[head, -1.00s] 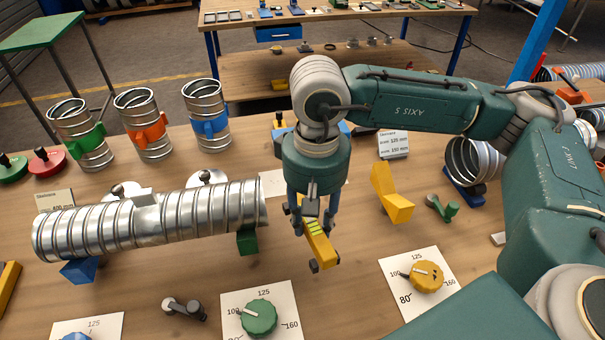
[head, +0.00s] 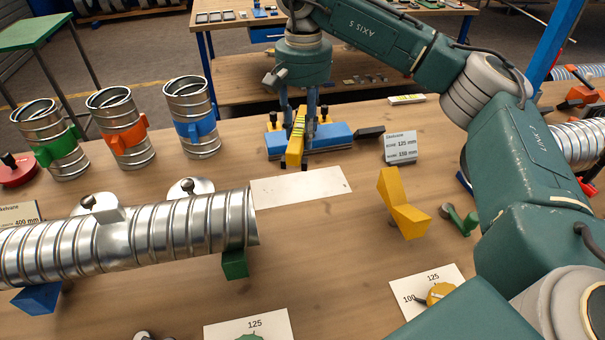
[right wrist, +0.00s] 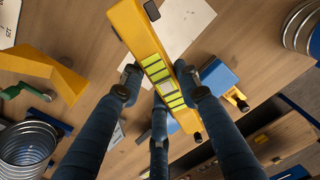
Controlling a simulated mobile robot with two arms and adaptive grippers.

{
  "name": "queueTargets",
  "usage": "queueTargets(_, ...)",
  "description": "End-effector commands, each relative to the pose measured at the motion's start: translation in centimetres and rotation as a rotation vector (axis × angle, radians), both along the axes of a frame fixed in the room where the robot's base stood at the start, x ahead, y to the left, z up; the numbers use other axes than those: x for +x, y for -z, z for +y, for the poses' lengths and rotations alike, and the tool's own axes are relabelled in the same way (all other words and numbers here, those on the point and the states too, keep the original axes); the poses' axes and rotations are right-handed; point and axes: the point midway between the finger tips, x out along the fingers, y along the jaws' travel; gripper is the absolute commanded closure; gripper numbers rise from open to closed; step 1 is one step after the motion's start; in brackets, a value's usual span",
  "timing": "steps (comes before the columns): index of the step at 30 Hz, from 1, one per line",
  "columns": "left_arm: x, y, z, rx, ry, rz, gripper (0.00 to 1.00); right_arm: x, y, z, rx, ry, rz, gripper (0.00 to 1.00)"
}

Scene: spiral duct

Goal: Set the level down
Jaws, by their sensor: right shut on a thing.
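My right gripper (head: 298,108) is shut on the yellow level (head: 294,151), which has black end caps and green vial windows. In the head view the level points toward me, in front of the blue block (head: 330,137) and behind the blank white sheet (head: 300,187). In the right wrist view the level (right wrist: 143,42) runs diagonally between the fingers (right wrist: 160,85), with the white sheet (right wrist: 178,22) and the blue block (right wrist: 218,76) beyond it. Whether the level touches anything below is hard to tell. My left gripper is not in view.
A long spiral duct (head: 150,235) lies on supports at the left. Three upright duct pieces (head: 122,130) stand behind it. A yellow angled block (head: 402,205) and a small sign (head: 400,147) stand to the right.

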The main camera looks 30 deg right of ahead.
Motion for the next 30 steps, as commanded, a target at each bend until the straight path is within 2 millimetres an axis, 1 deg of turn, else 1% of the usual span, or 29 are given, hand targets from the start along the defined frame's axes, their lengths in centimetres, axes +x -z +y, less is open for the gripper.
queueTargets(1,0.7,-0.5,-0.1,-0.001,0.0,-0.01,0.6,-0.2,1.2,0.0,-0.001,-0.001,0.004,1.0)
queueTargets(4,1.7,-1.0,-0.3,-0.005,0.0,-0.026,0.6,-0.2,3.8,0.0,-0.001,0.0,0.004,1.0)
queueTargets(6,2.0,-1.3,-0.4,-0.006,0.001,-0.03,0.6,-0.1,5.4,0.0,0.0,0.0,0.002,1.0)
queueTargets(9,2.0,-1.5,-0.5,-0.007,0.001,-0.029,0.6,-0.1,7.1,0.0,0.0,-0.001,0.0,1.0)
queueTargets(14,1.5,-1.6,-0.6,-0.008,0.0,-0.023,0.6,0.0,8.4,0.1,0.001,-0.001,-0.001,1.0)
queueTargets(22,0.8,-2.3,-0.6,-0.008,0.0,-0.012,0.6,-0.1,12.0,0.1,0.001,-0.001,-0.001,1.0)
queueTargets(25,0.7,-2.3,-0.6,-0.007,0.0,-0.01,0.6,0.0,12.5,0.0,0.0,-0.001,-0.001,1.0)
queueTargets(30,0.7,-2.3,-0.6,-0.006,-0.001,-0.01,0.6,0.0,12.5,0.1,0.001,-0.001,-0.002,1.0)
